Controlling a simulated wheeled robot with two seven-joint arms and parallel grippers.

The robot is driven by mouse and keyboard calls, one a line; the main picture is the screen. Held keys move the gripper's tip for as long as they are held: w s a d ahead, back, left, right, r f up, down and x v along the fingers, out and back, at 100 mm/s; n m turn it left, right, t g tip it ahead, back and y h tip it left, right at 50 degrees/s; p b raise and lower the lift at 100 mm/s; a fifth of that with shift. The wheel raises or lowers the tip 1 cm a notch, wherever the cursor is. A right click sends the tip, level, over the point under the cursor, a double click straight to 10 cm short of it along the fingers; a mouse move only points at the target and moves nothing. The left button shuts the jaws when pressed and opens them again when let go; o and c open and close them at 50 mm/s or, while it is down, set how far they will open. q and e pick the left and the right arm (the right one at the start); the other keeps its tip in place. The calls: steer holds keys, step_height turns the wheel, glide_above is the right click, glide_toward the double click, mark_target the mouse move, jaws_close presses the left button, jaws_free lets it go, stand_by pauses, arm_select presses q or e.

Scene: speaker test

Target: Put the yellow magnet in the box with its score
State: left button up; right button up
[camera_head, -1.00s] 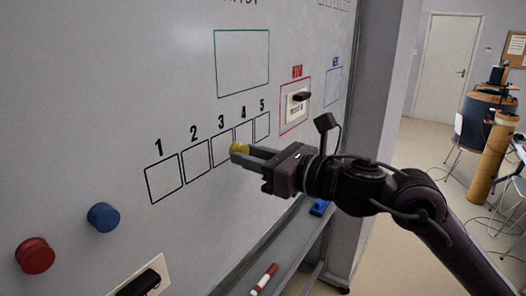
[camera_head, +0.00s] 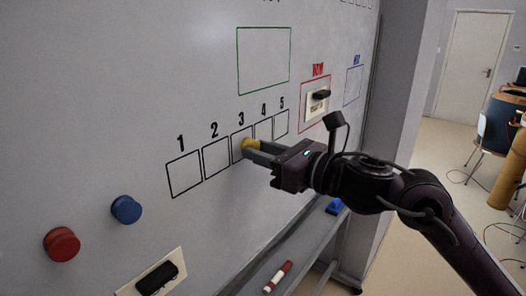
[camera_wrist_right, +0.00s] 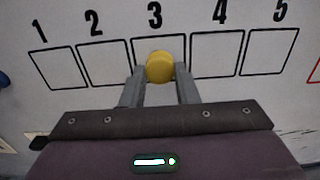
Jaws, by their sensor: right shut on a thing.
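The yellow magnet (camera_head: 250,144) is between the fingers of my right gripper (camera_head: 253,151), which is shut on it. In the right wrist view the yellow magnet (camera_wrist_right: 160,67) sits between the two fingertips, in front of box 3 (camera_wrist_right: 156,46), below its number. Box 3 (camera_head: 236,155) is partly hidden by the magnet and fingers in the head view. Boxes 1 (camera_head: 184,174) and 2 (camera_head: 216,157) are empty to its left, boxes 4 (camera_wrist_right: 213,54) and 5 (camera_wrist_right: 268,52) to its right. I cannot tell whether the magnet touches the board. My left gripper is not in view.
A red magnet (camera_head: 62,244) and a blue magnet (camera_head: 126,209) are at the board's lower left. A card with a black clip (camera_head: 157,278) is below them. Another card hangs in a red frame (camera_head: 314,102). A red marker (camera_head: 278,276) lies on the tray.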

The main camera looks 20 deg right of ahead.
steer(key=shift+w+a, duration=0.25)
steer(key=shift+w, duration=0.1)
stand_by(0.5)
steer(key=o, duration=1.3)
steer(key=shift+s+d, duration=0.1)
steer(key=b+v, duration=0.5)
steer(key=v, duration=0.1)
steer(key=shift+s+d, duration=0.25)
steer(key=shift+s, duration=0.1)
